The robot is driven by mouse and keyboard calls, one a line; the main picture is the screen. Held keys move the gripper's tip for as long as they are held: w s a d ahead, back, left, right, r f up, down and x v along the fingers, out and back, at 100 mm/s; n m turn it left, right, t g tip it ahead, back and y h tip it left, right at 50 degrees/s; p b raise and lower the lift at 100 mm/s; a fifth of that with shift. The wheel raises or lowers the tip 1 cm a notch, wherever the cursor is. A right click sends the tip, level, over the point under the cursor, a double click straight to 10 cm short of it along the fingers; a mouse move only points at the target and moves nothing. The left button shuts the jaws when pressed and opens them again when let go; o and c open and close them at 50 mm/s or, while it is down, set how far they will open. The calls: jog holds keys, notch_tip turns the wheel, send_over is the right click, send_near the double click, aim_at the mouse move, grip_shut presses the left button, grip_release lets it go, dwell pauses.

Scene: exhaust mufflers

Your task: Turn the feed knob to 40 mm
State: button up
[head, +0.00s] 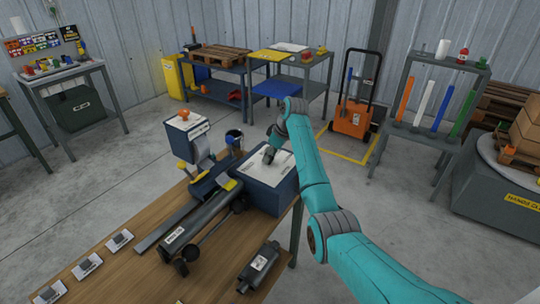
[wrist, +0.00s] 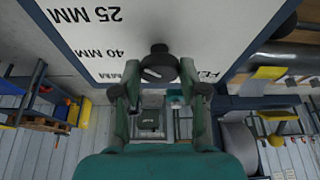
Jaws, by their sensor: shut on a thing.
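The feed knob (wrist: 158,62) is a small black knob on a white label plate (wrist: 200,25) in the wrist view. The plate reads "25 MM" and "40 MM" to the left of the knob, with other lettering partly hidden by my fingers. A pale mark shows on the knob, but I cannot tell its exact setting. My gripper (wrist: 160,78) has a finger on each side of the knob and is shut on it. In the head view my gripper (head: 279,150) is over the white top of a dark blue box (head: 265,193); the knob is hidden there.
The box stands on a wooden workbench (head: 120,262) beside a long grey machine (head: 200,210) with a black lever. A muffler (head: 259,266) lies at the bench's front right. Several small labelled plates (head: 88,265) lie at the left. An orange hand truck (head: 352,115) stands behind.

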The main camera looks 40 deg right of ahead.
jog(key=n+g+y, duration=0.1)
jog(key=n, duration=0.3)
jog(key=shift+w+d+n, duration=0.1)
jog(key=shift+n, duration=0.2)
jog(key=shift+n+g+y, duration=0.5)
jog(key=shift+n+g, duration=0.1)
jog(key=shift+n, duration=1)
jog(key=o, duration=1.1)
jog(key=v, duration=1.2)
jog(key=shift+w+d, duration=0.1)
